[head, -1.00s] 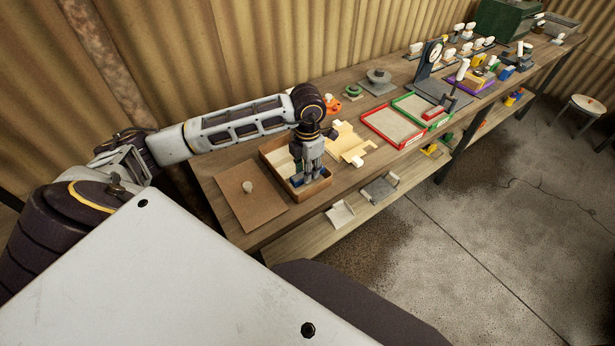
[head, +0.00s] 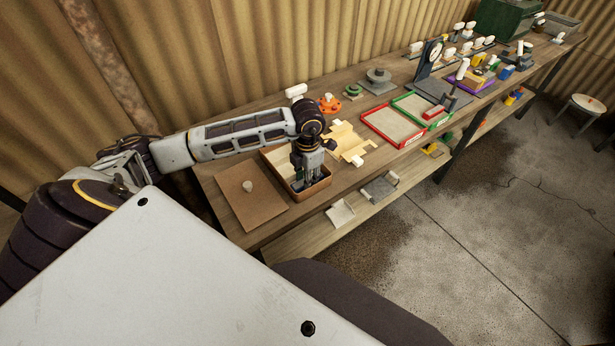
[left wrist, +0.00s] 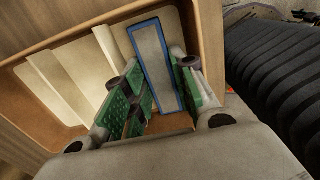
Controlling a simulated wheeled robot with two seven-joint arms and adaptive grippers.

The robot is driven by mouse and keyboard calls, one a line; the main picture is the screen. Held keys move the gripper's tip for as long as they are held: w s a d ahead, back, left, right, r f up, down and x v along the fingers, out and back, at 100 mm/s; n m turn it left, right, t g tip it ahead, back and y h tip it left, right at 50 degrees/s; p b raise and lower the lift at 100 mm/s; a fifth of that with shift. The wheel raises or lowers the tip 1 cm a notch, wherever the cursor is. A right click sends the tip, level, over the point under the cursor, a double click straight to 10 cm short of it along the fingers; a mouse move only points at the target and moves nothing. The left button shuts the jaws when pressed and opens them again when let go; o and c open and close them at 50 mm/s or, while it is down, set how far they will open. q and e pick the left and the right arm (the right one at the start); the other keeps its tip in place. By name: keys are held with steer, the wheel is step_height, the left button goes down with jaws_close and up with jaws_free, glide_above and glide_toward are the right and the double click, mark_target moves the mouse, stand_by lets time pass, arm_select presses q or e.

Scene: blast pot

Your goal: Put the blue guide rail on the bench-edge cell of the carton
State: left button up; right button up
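The carton (head: 271,163) is an open brown box with pale inside parts, near the left end of the bench. My left gripper (head: 304,188) points down into its bench-edge side. In the left wrist view, the blue guide rail (left wrist: 153,55), blue-rimmed with a grey face, lies lengthwise between the green-padded fingers of that gripper (left wrist: 160,85). The fingers close in on its two long sides. The rail is beside the carton's right wall (left wrist: 209,50); pale ridged inserts (left wrist: 65,83) lie to its left. The rail's underside is hidden. My right gripper is out of view.
A brown board with a knob (head: 248,198) lies left of the carton. A cream flat piece (head: 345,141) lies to its right, with red (head: 376,127) and green (head: 409,107) trays beyond. A lower shelf (head: 320,220) runs below the bench edge.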

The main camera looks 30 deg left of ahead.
arm_select(q)
steer(key=shift+o, duration=0.8)
steer(key=shift+r, duration=0.1)
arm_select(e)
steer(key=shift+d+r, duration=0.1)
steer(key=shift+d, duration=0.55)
arm_select(q)
steer(key=shift+r, duration=0.1)
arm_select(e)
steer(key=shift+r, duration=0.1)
arm_select(q)
steer(key=shift+r, duration=0.3)
step_height(320, 180, up, 11)
steer(key=b, duration=0.1)
steer(key=shift+r, duration=0.2)
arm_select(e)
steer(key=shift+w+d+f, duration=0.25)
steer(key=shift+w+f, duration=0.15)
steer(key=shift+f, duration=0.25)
